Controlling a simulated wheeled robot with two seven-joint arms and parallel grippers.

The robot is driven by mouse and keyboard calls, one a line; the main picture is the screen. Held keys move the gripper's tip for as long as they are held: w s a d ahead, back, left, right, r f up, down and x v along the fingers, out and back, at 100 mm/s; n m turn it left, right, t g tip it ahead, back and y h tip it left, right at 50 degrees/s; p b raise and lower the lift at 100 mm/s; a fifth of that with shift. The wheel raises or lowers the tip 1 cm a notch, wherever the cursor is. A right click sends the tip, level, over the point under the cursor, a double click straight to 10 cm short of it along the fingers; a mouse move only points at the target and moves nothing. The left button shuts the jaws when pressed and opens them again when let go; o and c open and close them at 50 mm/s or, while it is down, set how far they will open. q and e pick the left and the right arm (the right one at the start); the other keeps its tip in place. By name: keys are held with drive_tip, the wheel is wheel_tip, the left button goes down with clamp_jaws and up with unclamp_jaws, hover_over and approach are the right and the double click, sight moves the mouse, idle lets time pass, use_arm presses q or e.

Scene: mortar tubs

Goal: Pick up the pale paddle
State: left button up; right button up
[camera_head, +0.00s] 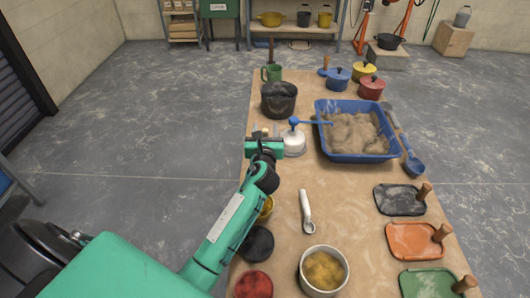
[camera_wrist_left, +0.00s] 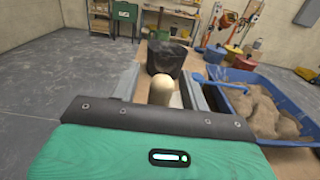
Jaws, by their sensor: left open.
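A whitish long-handled tool (camera_head: 306,212) lies apart on the table nearer me. My right gripper is not in view.
A blue tub (camera_head: 353,156) of mortar is to the right. Small bowls, including a white one (camera_head: 323,288), stand nearer me. Trowel boards line the right edge.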

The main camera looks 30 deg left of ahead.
use_arm(q)
clamp_jaws()
drive_tip(key=shift+r, duration=0.1)
